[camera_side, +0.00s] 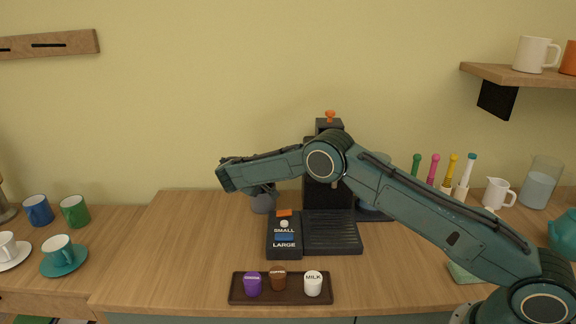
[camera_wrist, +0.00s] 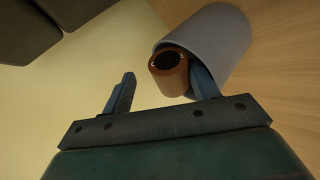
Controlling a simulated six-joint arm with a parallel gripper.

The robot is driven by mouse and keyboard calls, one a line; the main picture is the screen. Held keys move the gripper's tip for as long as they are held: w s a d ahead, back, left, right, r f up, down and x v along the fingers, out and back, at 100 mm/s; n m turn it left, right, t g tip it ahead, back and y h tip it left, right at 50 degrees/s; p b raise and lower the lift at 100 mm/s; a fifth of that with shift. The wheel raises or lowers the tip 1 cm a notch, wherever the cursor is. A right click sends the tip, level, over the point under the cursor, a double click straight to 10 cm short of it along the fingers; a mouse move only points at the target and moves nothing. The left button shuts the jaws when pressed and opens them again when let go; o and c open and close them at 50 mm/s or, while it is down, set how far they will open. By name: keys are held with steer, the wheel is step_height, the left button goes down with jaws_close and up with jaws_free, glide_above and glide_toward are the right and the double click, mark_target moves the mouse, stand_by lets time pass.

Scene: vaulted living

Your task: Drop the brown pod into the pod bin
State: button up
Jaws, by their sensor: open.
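In the wrist view a brown pod (camera_wrist: 170,74) with a dark round end is at the mouth of the grey pod bin (camera_wrist: 225,45), overlapping its rim. My gripper (camera_wrist: 163,75) is open, with the pod between its fingers. The right finger is close to the pod and overlaps the bin's mouth; the left finger stands apart from it. I cannot tell whether the pod touches the right finger or the bin.
The coffee machine (camera_side: 330,232) with size buttons stands right of the bin. A dark tray (camera_side: 236,297) in front holds a purple pod (camera_side: 252,286), another brown pod (camera_side: 278,280) and a white MILK pod (camera_side: 313,285). Cups are at left. The counter left of the bin is clear.

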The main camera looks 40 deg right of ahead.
steer(key=shift+r, duration=3.45)
steer(key=shift+s+r, duration=0.1)
steer(key=shift+r, duration=0.35)
steer(key=s+r+m+t+y, duration=0.15)
steer(key=s+r+y, duration=0.45)
steer(key=s+r, duration=1.4)
steer(key=s+a+f+y, duration=0.2)
steer(key=s+a+f, duration=0.1)
steer(key=s, duration=1.2)
steer(key=s+a+f+g+y, duration=0.1)
steer(key=s+a+f, duration=0.2)
steer(key=s, duration=1.1)
steer(key=shift+s+a+f+m+y, duration=0.2)
steer(key=shift+s+f+m+y, duration=0.1)
steer(key=shift+s+m+y, duration=0.15)
